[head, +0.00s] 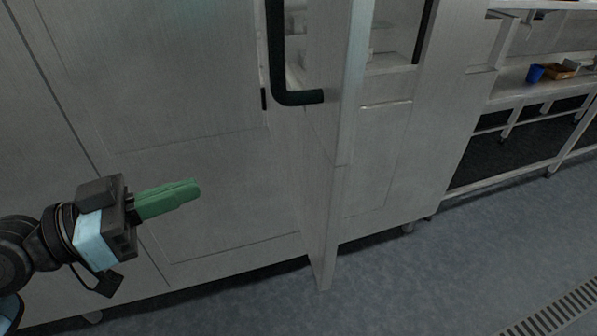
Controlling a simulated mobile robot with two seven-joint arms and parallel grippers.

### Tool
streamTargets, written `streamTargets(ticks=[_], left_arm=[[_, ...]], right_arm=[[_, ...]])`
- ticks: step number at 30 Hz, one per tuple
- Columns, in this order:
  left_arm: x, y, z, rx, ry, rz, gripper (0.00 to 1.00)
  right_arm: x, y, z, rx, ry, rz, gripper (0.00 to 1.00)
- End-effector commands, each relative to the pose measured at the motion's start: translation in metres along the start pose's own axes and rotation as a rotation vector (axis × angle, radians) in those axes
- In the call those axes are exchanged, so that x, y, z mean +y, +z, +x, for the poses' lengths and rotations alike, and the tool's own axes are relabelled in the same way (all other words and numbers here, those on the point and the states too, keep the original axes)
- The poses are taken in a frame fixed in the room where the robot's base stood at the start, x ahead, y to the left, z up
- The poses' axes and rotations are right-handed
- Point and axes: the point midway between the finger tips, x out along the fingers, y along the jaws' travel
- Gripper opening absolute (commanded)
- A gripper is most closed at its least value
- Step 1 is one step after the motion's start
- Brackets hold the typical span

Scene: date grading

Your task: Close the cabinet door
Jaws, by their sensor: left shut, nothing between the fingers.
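The cabinet (215,150) is a tall grey metal unit filling the left and middle of the head view. Its door (338,150) stands open, swung outward and seen nearly edge-on. A black bar handle (279,60) is on the door's left side, bent at its lower end. Behind the door, part of the cabinet's inside shows near the top. My left gripper (197,188), with green fingers, is shut and empty. It is in front of the closed panel, left of the open door and below the handle, apart from both in the picture. My right gripper is not in view.
At the right stands a metal table (520,88) with a blue cup (535,73) and a brown box (560,71) on it. A floor drain grate (560,312) lies at the lower right. The grey floor (430,280) right of the door is clear.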

Motion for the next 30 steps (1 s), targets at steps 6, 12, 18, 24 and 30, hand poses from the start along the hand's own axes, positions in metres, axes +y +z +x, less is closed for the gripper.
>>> streamTargets(ticks=[6, 12, 18, 24, 30], left_arm=[[0.043, -0.051, -0.011, -0.014, 0.164, 0.095, 0.00], [0.066, -0.070, -0.018, -0.028, 0.231, 0.128, 0.00], [0.070, -0.073, -0.019, -0.029, 0.242, 0.129, 0.00], [0.071, -0.074, -0.013, -0.027, 0.241, 0.131, 0.00], [0.076, -0.075, 0.004, -0.027, 0.242, 0.132, 0.00]], right_arm=[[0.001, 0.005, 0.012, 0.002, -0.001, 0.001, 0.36], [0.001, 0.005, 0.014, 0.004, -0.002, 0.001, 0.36], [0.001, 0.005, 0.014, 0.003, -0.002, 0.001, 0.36], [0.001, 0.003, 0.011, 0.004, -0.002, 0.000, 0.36], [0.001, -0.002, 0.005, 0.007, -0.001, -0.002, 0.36]])
